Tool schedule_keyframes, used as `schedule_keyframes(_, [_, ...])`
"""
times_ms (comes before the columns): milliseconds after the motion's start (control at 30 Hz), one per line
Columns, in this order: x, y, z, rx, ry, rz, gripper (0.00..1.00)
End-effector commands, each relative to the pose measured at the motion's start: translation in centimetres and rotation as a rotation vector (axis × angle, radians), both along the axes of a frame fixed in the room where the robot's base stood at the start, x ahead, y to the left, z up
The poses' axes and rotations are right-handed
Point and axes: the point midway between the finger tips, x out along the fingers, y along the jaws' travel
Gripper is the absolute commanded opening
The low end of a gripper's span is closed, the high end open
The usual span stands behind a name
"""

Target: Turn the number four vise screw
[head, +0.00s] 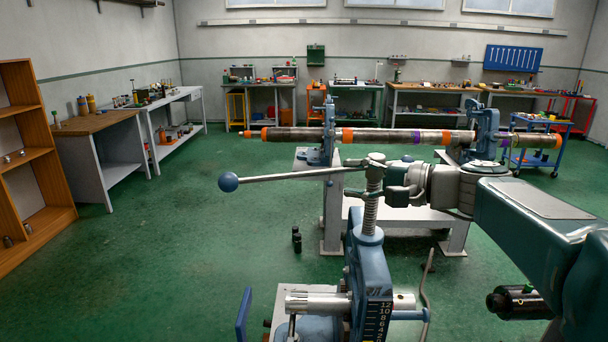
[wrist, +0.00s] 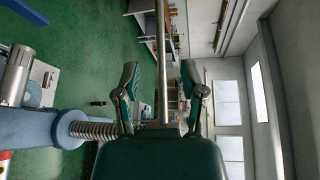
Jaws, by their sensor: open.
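The near blue vise (head: 368,275) stands upright in the front, with a size scale on its body. I cannot make out a vise number. The screw also shows at left in the wrist view (wrist: 98,130). My gripper (head: 384,180) is beside the screw's head at the handle. In the wrist view its fingers (wrist: 162,84) are spread, with the bar (wrist: 162,45) running between them; contact cannot be told.
Behind, a long pipe (head: 380,136) with orange and purple bands lies across two blue vises (head: 487,128) on a grey bench (head: 400,222). Small dark cylinders (head: 296,240) stand on the green floor. A wooden shelf (head: 40,170) is at left.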

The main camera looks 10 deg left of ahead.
Motion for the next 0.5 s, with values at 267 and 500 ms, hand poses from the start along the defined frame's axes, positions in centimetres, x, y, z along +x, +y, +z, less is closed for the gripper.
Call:
schedule_keyframes(267, [1.1, 4.7, -0.7, -0.003, 0.001, 0.005, 0.53])
schedule_keyframes(500, [2.2, 8.4, -1.3, -0.004, 0.0, 0.002, 0.53])
